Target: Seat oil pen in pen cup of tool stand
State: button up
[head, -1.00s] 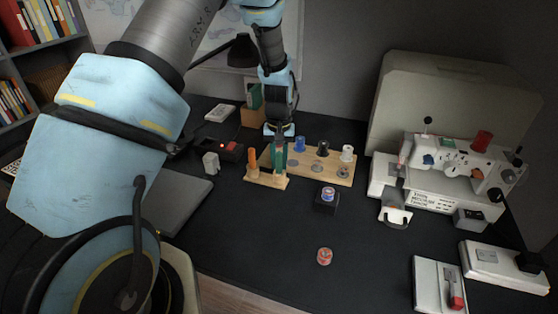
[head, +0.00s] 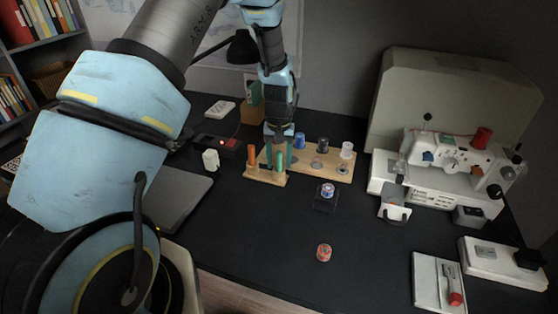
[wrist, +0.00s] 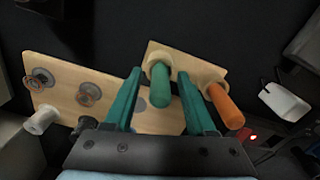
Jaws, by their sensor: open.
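The small wooden tool stand (head: 265,179) is on the dark desk, left of centre in the head view. A green pen-like cylinder (wrist: 160,86), apparently the oil pen, stands in a pale round cup (wrist: 157,58) of the stand. An orange-handled tool (wrist: 226,106) stands in the stand's other cup. My gripper (head: 279,157) is above the stand, its teal fingers apart. In the wrist view the green pen lies between the spread fingers (wrist: 160,85), with gaps on both sides. How deep the pen sits in the cup is hidden.
A wooden spool rack (head: 330,174) with blue, black and white spools is right beside the stand. A dark block with a small spool (head: 327,190) and a red tin (head: 324,252) are nearer. A sewing machine (head: 450,165) is at right. The front middle desk is mostly clear.

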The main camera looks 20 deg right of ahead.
notch_tip(320, 180, up, 12)
jog(key=b, duration=0.3)
jog(key=shift+r, duration=0.1)
jog(key=s+a+r+n, duration=0.1)
jog(key=a+r+n, duration=0.15)
jog(key=a, duration=1.55)
jog(key=s+a+n+t, duration=0.1)
jog(key=s+a, duration=0.8)
jog(key=a, duration=0.3)
jog(key=shift+a+r+t, duration=0.25)
jog(key=shift+a+t, duration=0.05)
jog(key=shift+a, duration=0.05)
